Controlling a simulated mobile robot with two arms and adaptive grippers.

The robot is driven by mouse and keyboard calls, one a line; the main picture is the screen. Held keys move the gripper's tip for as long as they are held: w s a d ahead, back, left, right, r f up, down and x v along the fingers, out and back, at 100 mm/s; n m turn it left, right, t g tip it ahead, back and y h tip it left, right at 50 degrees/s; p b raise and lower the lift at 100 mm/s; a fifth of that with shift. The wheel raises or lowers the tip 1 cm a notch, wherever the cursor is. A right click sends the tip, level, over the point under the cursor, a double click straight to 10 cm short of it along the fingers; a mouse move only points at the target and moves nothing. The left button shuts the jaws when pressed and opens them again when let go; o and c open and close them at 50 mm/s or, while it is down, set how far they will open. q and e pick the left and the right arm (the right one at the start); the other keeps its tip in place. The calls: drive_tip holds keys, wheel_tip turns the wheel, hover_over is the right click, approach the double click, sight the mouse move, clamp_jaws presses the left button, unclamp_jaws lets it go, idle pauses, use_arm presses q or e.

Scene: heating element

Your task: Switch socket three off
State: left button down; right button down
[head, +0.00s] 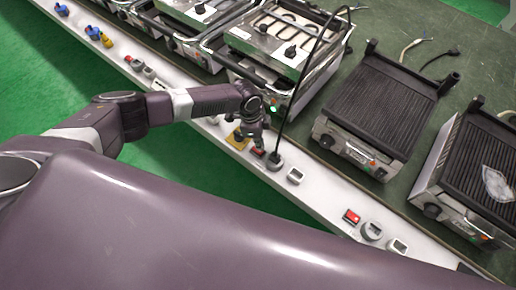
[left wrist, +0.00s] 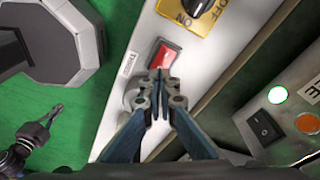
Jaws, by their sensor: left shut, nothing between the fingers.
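A red switch (left wrist: 165,58) sits on the white rail in the left wrist view, with a small printed label beside it. In the head view this red switch (head: 258,152) shows just below my left gripper (head: 262,136). My left gripper (left wrist: 159,78) is shut and empty, its tips at the lower edge of the switch; contact cannot be told. A round socket (head: 275,161) with a black cable standing up from it is beside the switch. In the left wrist view the fingers partly hide it. My right gripper is not in view.
A yellow plate with a black ON/OFF knob (left wrist: 192,8) adjoins the switch. Several grills stand along the green bench, including a ribbed one (head: 375,105). Another red switch (head: 351,216) is farther right on the rail. A green-white lamp (left wrist: 278,95) glows on an appliance.

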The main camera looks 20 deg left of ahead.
use_arm(q)
drive_tip(key=shift+f+b, duration=0.95)
drive_tip(key=shift+f, duration=0.25)
idle(0.3)
drive_tip(key=shift+r, duration=0.1)
wheel_tip(320, 180, up, 7)
drive_tip(key=p, duration=0.6)
idle(0.4)
